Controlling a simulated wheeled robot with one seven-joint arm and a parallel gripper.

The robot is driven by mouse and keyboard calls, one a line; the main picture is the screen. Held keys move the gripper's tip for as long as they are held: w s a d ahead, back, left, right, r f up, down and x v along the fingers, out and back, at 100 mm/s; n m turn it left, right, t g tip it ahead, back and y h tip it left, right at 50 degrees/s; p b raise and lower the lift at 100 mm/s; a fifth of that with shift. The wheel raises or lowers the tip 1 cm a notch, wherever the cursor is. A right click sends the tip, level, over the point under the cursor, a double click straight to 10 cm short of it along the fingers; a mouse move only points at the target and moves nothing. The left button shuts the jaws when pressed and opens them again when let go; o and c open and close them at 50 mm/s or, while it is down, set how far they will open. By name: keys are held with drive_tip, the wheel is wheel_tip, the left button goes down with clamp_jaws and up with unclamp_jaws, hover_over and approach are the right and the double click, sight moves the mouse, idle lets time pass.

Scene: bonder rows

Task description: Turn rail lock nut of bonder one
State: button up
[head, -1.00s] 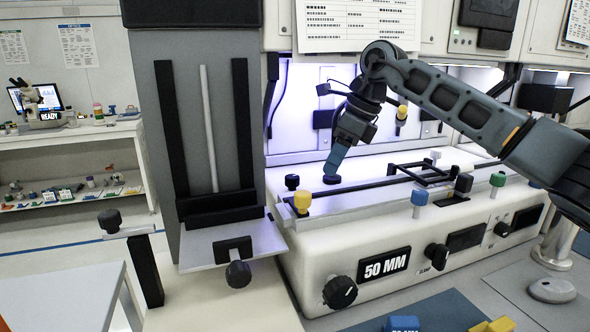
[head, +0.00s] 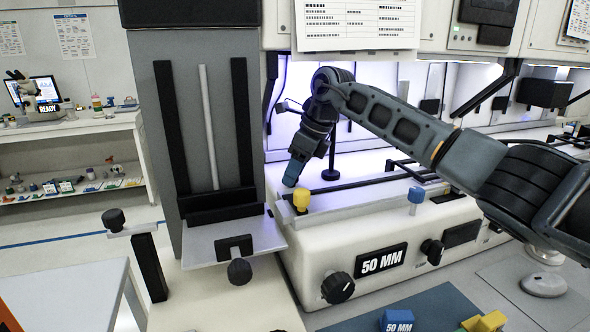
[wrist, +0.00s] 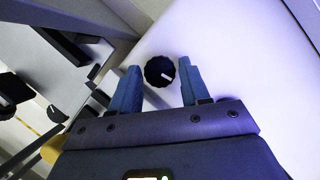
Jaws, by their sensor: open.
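A round black knob with a white mark (wrist: 159,72), which looks like the rail lock nut, stands on a white surface in the wrist view. It shows between the two blue fingertips of my gripper (wrist: 157,82), slightly beyond them. The fingers are apart and nothing is held; I cannot tell whether they touch the knob. In the head view my gripper (head: 291,180) points down at the left end of the bonder marked 50 MM (head: 382,262), behind the yellow knob (head: 301,202). The black knob is hidden there by the gripper.
A dark rail (head: 375,184) runs along the bonder top, with a black post (head: 330,174) behind it and a blue knob (head: 416,196) to the right. A tall grey column unit (head: 208,130) stands close on the left. A black dial (head: 338,288) is on the front.

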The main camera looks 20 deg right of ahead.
drive_tip(key=shift+c, duration=0.2)
drive_tip(key=c, duration=0.7)
